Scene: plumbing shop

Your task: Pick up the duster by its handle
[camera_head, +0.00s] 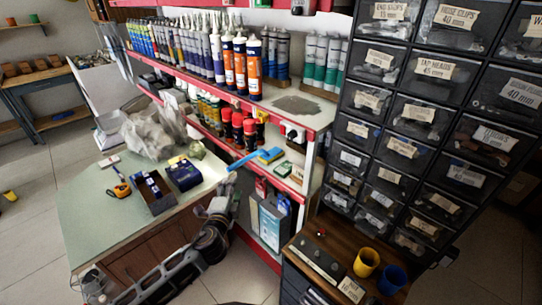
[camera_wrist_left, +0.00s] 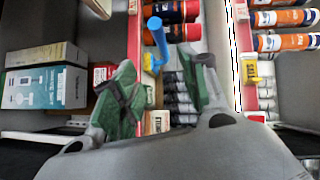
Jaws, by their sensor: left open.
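The duster's blue handle (camera_head: 243,160) sticks out over the front of the red-edged shelf, with its blue and yellow head (camera_head: 270,155) on the shelf. In the left wrist view the blue handle (camera_wrist_left: 158,40) shows beyond the fingertips, roughly in line with the gap between them. My left gripper (camera_head: 220,193) is just below and in front of the handle's free end in the head view. In the wrist view its green-padded fingers (camera_wrist_left: 160,85) are spread, with nothing held between them. I see no contact with the handle. My right gripper is not in view.
Red and black cans (camera_head: 243,128) stand on the shelf behind the handle. Sealant tubes (camera_head: 240,65) line the shelf above. A workbench (camera_head: 85,205) with small boxes is left of the gripper. Labelled drawers (camera_head: 400,145) and yellow and blue cups (camera_head: 367,262) are at right.

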